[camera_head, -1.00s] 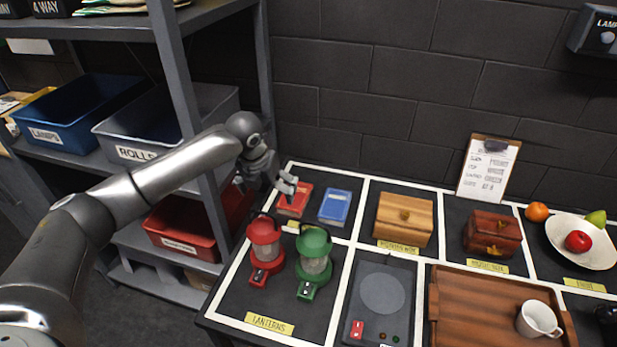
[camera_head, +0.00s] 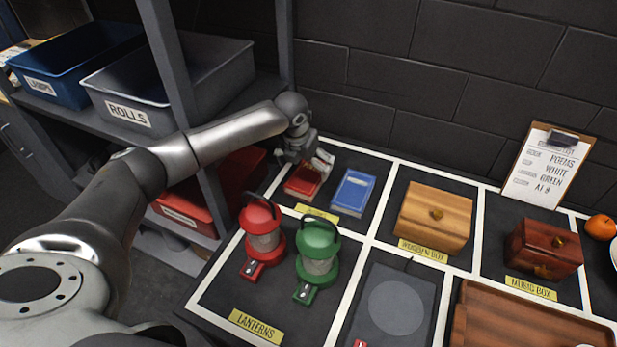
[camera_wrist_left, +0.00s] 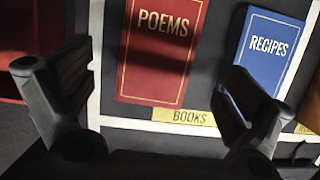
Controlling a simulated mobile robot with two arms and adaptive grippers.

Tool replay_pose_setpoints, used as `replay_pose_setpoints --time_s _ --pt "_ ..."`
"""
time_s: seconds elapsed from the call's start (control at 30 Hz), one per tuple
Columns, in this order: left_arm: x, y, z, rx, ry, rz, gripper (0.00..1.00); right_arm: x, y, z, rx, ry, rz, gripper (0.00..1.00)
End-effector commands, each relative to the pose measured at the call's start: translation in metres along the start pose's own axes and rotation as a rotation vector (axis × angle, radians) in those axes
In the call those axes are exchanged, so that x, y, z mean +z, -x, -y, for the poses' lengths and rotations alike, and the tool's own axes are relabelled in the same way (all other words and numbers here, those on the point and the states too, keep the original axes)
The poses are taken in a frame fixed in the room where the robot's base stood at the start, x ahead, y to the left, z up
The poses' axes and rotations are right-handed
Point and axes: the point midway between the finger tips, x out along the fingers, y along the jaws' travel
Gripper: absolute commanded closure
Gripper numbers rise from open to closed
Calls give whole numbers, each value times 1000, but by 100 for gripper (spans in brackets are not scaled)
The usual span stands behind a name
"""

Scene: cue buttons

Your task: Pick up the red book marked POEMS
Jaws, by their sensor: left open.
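The red book marked POEMS (camera_wrist_left: 160,58) lies flat in the books section of the table, between my open fingers in the left wrist view. In the head view the red book (camera_head: 301,184) is partly covered by my left gripper (camera_head: 318,162), which is above its far part. My left gripper (camera_wrist_left: 150,110) is open and empty, and its shadow falls across the cover. I cannot tell the exact height of the fingers above the book. My right gripper is not in view.
A blue book marked RECIPES (camera_head: 354,191) lies just right of the red one. Red (camera_head: 262,232) and green (camera_head: 318,250) lanterns stand nearer. The shelf post (camera_head: 182,85) and red bin (camera_head: 190,205) are close on the left. A wooden box (camera_head: 436,214) stands to the right.

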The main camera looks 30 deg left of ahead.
Motion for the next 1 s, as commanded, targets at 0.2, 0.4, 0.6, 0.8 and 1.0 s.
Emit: replay_pose_setpoints --time_s 0.2,0.4,0.6,0.8,1.0 --pt "-2 -20 -1 0 1 -4 0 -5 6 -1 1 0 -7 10" --pt "-2 -45 -2 -1 2 -2 0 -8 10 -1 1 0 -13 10" --pt "-2 -54 -2 0 -1 0 0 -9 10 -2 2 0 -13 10" --pt "-2 -54 -2 0 -1 0 3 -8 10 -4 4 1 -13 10" --pt "-2 -54 -2 0 0 -1 28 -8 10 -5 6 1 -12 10"
